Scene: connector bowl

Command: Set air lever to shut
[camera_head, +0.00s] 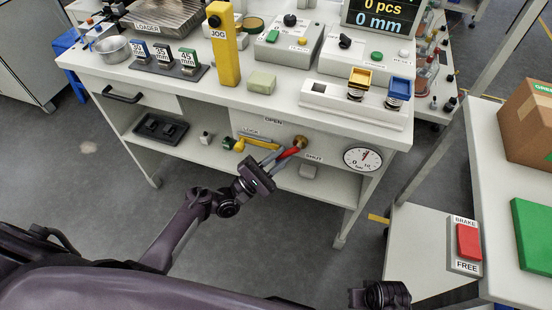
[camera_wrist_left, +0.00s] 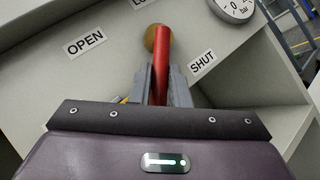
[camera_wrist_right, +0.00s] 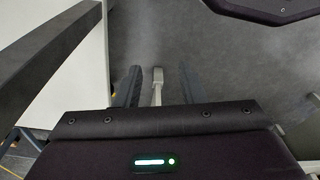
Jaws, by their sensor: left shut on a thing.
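The air lever (camera_head: 289,153) is a red handle on a round brass pivot (camera_head: 301,141), on the front of the workbench. It slants down and left from the pivot in the head view. The OPEN label (camera_head: 273,121) is above it and the SHUT label (camera_head: 314,157) is to its right. My left gripper (camera_head: 272,161) is shut on the red handle. In the left wrist view the lever (camera_wrist_left: 162,55) runs between the fingers, with the OPEN label (camera_wrist_left: 85,43) left and the SHUT label (camera_wrist_left: 202,62) right. My right gripper (camera_wrist_right: 159,85) is open, away from the lever.
A round pressure gauge (camera_head: 362,159) is right of the lever. A yellow-handled lock part (camera_head: 255,146) is left of it. A lower shelf (camera_head: 215,150) holds a black tray (camera_head: 161,128). A side table (camera_head: 488,200) with a red brake button (camera_head: 468,241) stands at the right.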

